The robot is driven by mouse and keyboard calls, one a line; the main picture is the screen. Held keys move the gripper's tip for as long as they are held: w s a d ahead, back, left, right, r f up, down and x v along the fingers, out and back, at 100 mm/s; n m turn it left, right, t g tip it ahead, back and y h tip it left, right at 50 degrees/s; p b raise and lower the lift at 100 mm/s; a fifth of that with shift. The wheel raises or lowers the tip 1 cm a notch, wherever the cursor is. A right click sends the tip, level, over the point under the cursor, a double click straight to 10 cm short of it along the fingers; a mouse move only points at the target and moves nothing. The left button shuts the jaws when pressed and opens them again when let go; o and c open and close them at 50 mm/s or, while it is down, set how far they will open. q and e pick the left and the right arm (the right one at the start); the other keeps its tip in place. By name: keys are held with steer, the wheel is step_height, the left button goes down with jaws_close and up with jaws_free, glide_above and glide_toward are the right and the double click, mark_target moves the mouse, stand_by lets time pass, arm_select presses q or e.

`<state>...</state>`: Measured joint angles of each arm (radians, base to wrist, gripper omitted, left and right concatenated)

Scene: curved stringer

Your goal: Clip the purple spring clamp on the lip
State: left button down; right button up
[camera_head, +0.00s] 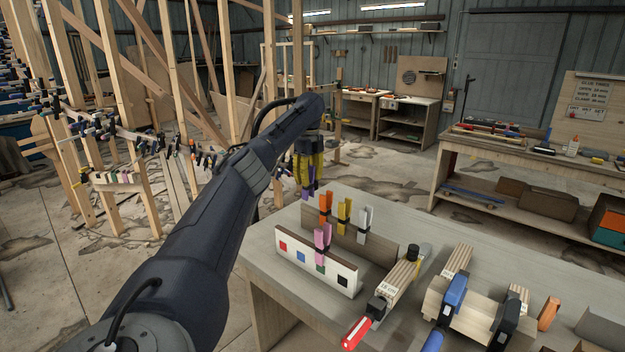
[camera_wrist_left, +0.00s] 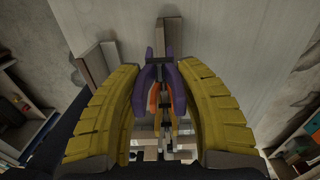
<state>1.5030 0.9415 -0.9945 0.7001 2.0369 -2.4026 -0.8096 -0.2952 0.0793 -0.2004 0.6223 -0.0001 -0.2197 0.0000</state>
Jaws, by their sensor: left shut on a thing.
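The purple spring clamp (camera_head: 308,193) is between the yellow fingers of my left gripper (camera_head: 309,178), which is shut on it. It hangs below the fingertips at the left end of the rear wooden board (camera_head: 350,235); I cannot tell whether it touches that board. In the left wrist view the purple clamp (camera_wrist_left: 176,77) shows between the two yellow fingers of my left gripper (camera_wrist_left: 160,105), with an orange clamp (camera_wrist_left: 153,98) visible behind it. I cannot tell which edge is the lip. My right gripper is not in view.
Orange (camera_head: 326,206), yellow (camera_head: 344,213) and pink (camera_head: 322,240) clamps stand on the boards. A white board with coloured squares (camera_head: 318,272) is in front. Wooden blocks with red and blue clamps (camera_head: 453,297) fill the right. A clamp-lined wooden frame (camera_head: 115,178) stands at left.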

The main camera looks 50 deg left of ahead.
mark_target(309, 186)
arm_select(q)
steer(key=shift+d+f, duration=0.1)
stand_by(0.3)
steer(key=shift+f, duration=1.05)
steer(key=shift+f, duration=0.35)
steer(key=shift+f, duration=0.8)
steer(key=shift+f, duration=0.85)
stand_by(0.5)
steer(key=shift+f, duration=0.3)
steer(key=c, duration=0.8)
jaws_free()
